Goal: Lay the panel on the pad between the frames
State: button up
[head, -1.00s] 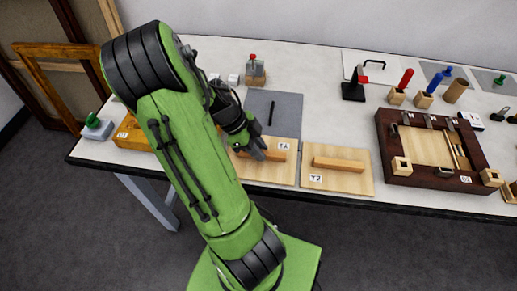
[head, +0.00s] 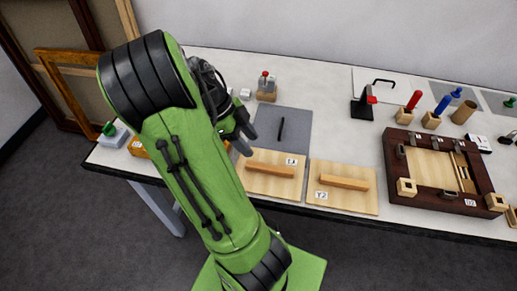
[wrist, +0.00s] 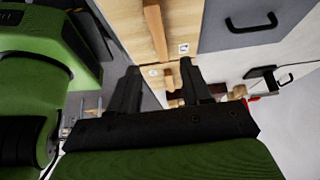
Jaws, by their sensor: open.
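Two pale wooden panels with bar handles lie side by side at the table's front: the left panel (head: 262,183) and the right panel (head: 345,198), labelled like T2. Behind the left one lies a flat grey sheet (head: 295,122) with a black handle. I cannot tell which of these the task calls panel or pad. My gripper (head: 246,141) is open and empty, above the left panel's rear left corner. Its spread fingers (wrist: 159,68) show in the wrist view.
Red (head: 413,101) and blue (head: 445,101) tools in wooden blocks stand at the back right, near a black stand (head: 363,105). A red-topped block (head: 266,88) stands behind the grey sheet. A green-knobbed weight (head: 110,135) is at far left. White table shows between.

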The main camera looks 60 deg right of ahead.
jog(key=shift+w+r, duration=0.3)
jog(key=shift+r, duration=0.25)
jog(key=shift+w+a, duration=0.1)
jog(key=shift+a, duration=0.05)
jog(key=w+a+r+n+t, duration=0.2)
jog(key=a+r+n+t, duration=0.1)
jog(key=a+n, duration=0.4)
jog(key=w+a+r+n+t, duration=0.3)
jog(key=a+n, duration=0.2)
jog(key=n, duration=0.3)
jog(key=s+a+r+n+t, duration=0.2)
jog(key=a+n, duration=0.5)
jog(key=n, duration=0.2)
jog(key=s+a+r+n+t+y, duration=0.1)
jog(key=s+a+r+n+t, duration=0.1)
jog(key=a+n, duration=0.5)
jog(key=n+t, duration=0.1)
jog(key=n, duration=0.1)
jog(key=shift+a+r+n, duration=0.15)
jog(key=shift+n, duration=0.15)
jog(key=shift+r, duration=0.15)
